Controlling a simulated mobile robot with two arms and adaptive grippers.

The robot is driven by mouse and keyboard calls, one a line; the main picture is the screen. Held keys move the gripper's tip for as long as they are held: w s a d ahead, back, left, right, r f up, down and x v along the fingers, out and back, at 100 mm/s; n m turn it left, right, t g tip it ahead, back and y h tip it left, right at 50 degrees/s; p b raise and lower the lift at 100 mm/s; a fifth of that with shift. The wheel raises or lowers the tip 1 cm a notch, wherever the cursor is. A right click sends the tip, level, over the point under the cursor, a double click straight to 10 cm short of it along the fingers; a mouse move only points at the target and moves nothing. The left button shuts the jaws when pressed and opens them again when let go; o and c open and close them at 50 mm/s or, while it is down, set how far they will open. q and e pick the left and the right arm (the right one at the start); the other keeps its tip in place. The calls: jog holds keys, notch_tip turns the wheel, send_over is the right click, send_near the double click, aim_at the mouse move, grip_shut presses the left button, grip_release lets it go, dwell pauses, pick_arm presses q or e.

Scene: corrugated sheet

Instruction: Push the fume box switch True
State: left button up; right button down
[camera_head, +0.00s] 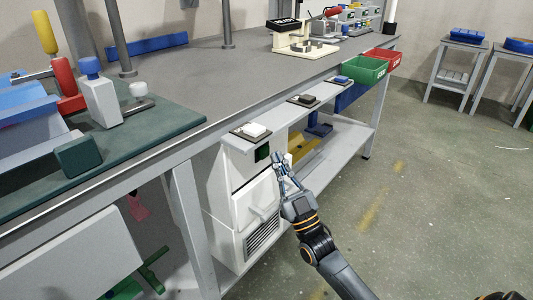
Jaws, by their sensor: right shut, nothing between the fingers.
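A white box (226,180) with a sloped front flap and a dark vent grille stands under the workbench; it looks like the fume box. A small dark green panel (262,153) is on its upper front. Above it, a white push switch (256,129) sits on a dark plate on the bench's front ledge. I cannot tell for sure which of these is the fume box switch, or its state. My right gripper (279,159) is shut and empty, just right of the green panel and below the white switch; contact cannot be told. My left gripper is not in view.
A black switch (304,99) and a blue switch (342,79) sit farther along the ledge. Green (358,70) and red (383,58) bins hang beyond them. A lower shelf (335,150) runs under the bench.

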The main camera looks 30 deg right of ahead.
jog(key=shift+w, duration=0.15)
dwell(0.5)
jog(key=shift+w+a, duration=0.2)
jog(key=shift+w, duration=0.1)
jog(key=shift+w+a, duration=0.1)
jog(key=shift+w, duration=0.2)
dwell(0.5)
jog(key=shift+s, duration=0.15)
jog(key=s+d+p, duration=0.3)
jog(key=s, duration=0.3)
jog(key=shift+s, duration=0.4)
dwell(0.5)
dwell(0.4)
